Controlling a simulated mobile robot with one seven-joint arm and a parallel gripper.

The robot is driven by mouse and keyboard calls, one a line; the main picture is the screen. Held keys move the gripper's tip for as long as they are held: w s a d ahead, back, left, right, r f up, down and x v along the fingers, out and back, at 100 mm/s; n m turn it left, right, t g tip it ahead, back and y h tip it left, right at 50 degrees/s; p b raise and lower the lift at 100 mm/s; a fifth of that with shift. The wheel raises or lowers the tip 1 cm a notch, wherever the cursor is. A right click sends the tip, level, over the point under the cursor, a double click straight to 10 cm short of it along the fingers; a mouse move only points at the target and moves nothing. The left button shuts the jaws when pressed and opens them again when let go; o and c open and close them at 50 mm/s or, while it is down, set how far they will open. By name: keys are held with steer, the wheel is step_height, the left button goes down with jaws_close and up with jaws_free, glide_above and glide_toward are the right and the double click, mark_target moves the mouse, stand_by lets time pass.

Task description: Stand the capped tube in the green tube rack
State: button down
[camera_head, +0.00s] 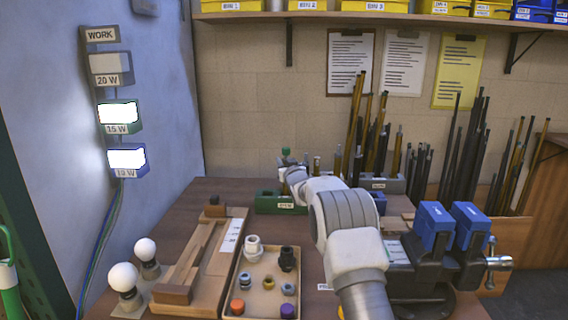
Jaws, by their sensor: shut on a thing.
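The green tube rack (268,204) stands toward the back of the table, with a small label on its front. My arm reaches over the table from the front right, and my gripper (287,166) is small in view, above and behind the rack. It is shut on the capped tube, whose dark green cap (286,153) shows above the fingers. The tube's lower part is hidden by my gripper and arm. I cannot tell whether the tube touches the rack.
A grey rack (394,184) stands behind on the right. A blue-jawed vise (435,226) is at the right. A tray (237,306) of sockets and caps, a wooden fixture (190,262) and two white bulbs (124,277) occupy the front left. Upright rods stand behind.

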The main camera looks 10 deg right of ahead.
steer(key=shift+f+b, duration=0.5)
steer(key=shift+f, duration=0.05)
stand_by(0.8)
steer(key=c, duration=0.6)
jaws_free()
